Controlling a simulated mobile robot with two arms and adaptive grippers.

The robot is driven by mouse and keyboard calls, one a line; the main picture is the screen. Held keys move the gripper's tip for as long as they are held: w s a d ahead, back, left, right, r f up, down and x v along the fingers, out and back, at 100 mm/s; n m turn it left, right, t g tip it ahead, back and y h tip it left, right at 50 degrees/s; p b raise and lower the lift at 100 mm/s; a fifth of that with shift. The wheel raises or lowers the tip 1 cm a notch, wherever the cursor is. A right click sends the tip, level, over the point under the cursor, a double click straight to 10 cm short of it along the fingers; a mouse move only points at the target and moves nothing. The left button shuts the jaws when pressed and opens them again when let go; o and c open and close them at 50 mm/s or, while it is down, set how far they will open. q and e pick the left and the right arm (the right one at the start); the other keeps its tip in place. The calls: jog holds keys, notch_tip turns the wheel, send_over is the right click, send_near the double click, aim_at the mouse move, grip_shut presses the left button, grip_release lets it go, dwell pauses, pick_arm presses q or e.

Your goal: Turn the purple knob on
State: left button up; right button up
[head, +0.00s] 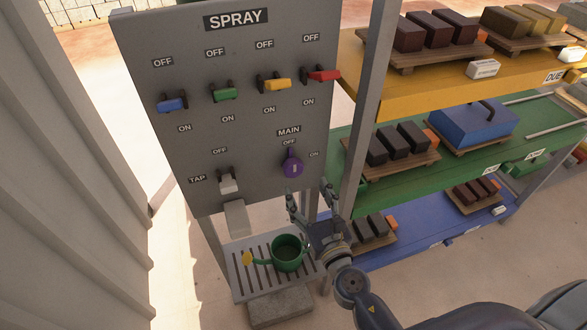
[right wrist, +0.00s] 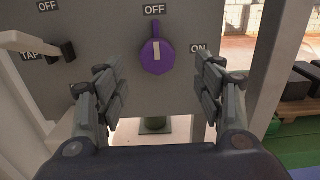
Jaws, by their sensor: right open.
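The purple knob (head: 292,164) sits on the lower right of the grey SPRAY panel (head: 240,130), under the label MAIN. OFF is printed above it and ON to its right. In the right wrist view the knob (right wrist: 156,54) has its pointer tip up toward OFF, with a pale stripe upright. My right gripper (head: 308,200) is open and empty, below the knob and apart from it. In the right wrist view its two fingers (right wrist: 160,85) stand on either side, lower than the knob. My left gripper is not in view.
Blue, green, yellow and red levers (head: 277,84) line the panel above. A tap lever (head: 228,184) is left of the knob. A green watering can (head: 287,253) stands on a slatted tray (head: 245,285) below. A metal post and shelves (head: 440,70) with dark blocks bound the right.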

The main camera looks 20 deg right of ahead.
aim_at(295, 170)
jog(key=w, duration=0.4)
jog(key=w+p, duration=0.1)
jog(key=w, duration=0.1)
jog(key=shift+w+a, duration=0.1)
jog(key=shift+a, duration=0.25)
jog(key=shift+w, duration=0.65)
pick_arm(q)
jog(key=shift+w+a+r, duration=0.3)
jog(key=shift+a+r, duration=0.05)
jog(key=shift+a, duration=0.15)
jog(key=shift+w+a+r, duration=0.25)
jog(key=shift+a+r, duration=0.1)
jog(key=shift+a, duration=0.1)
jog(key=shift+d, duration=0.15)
pick_arm(e)
jog(key=shift+c, duration=0.4)
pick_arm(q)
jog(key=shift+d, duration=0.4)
pick_arm(e)
jog(key=c, duration=1)
